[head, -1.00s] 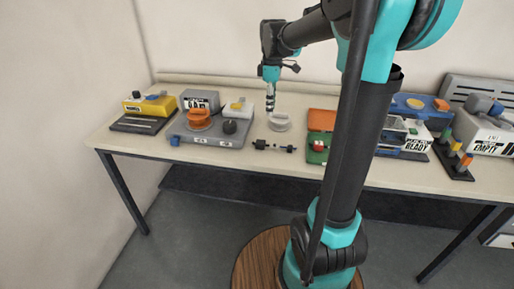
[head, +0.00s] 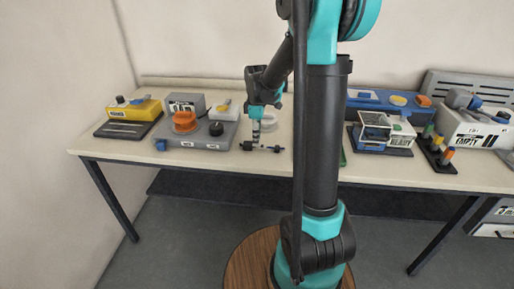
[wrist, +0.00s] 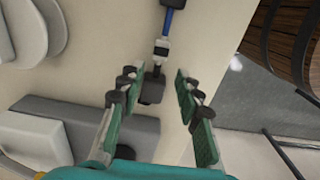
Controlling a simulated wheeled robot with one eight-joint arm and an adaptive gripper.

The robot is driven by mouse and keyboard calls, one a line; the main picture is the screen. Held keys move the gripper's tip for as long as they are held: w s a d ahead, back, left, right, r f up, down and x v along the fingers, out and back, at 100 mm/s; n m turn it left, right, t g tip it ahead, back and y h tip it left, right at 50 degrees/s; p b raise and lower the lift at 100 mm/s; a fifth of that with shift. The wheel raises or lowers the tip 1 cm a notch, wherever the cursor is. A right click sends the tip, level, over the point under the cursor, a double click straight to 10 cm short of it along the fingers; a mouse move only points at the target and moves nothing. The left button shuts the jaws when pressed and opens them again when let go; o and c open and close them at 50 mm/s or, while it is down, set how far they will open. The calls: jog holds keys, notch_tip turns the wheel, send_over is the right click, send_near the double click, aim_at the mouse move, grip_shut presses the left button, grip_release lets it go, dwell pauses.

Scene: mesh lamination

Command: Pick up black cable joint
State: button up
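The black cable joint (head: 278,149) lies near the front edge of the table, with a dark block at each end. In the wrist view its near block (wrist: 152,90) sits between the two finger lines, by the tips, and a blue length runs up to the far block. My gripper (head: 254,141) points down over the joint's left part in the head view. In the wrist view my gripper (wrist: 156,80) has its fingers spread apart, with a gap on both sides of the block. The gripper hides part of the joint in the head view.
A grey fixture with an orange knob (head: 184,122) stands close to the left of the gripper. A pale round piece (head: 268,121) is just behind the joint. The table's front edge (head: 220,167) is close. Several coloured devices stand to the right, behind my arm.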

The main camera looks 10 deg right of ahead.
aim_at(261, 147)
jog(key=shift+w+d+f, duration=0.1)
jog(key=shift+f, duration=1.6)
grip_shut()
